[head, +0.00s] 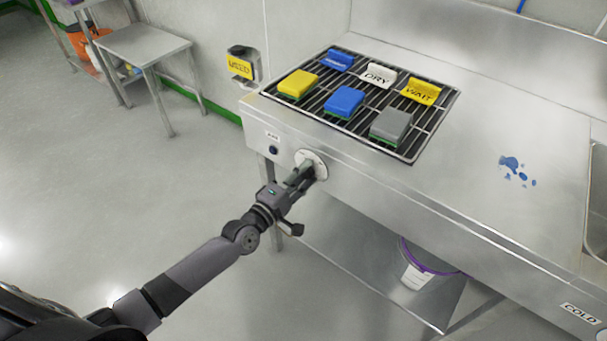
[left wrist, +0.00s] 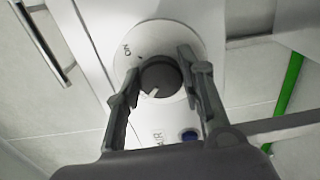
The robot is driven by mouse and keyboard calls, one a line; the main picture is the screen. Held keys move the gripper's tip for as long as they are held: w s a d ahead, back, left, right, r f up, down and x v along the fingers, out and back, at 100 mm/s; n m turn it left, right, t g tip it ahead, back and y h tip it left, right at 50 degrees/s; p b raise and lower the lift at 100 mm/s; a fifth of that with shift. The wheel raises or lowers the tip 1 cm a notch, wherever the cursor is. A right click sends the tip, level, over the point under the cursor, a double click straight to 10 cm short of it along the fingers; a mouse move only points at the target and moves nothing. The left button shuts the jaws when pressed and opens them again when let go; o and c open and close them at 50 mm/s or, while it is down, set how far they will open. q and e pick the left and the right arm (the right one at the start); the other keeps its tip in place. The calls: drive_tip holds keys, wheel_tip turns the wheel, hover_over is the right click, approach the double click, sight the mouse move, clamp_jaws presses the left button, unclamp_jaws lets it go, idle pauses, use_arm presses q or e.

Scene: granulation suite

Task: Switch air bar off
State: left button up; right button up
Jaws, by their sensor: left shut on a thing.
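The air bar control is a dark round knob (left wrist: 162,76) on a white round dial plate (head: 318,158) on the steel counter's front face. In the left wrist view the plate (left wrist: 158,33) reads "ON" at its upper left. A pale pointer mark on the knob points to the picture's lower left, away from "ON". An "AIR" label and a blue button (left wrist: 190,135) show beside the plate. My left gripper (head: 309,174) is shut on the knob, one finger on each side, as the left wrist view (left wrist: 158,79) also shows. My right gripper is not in view.
A black rack (head: 433,130) on the counter (head: 460,175) holds yellow, blue and grey sponges and small signs. A yellow "USED" holder (head: 240,66) hangs on the wall. A bucket (head: 416,278) stands below.

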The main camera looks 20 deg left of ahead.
use_arm(q)
drive_tip(key=o, duration=1.1)
drive_tip(key=shift+o, duration=0.2)
drive_tip(key=v, duration=1.2)
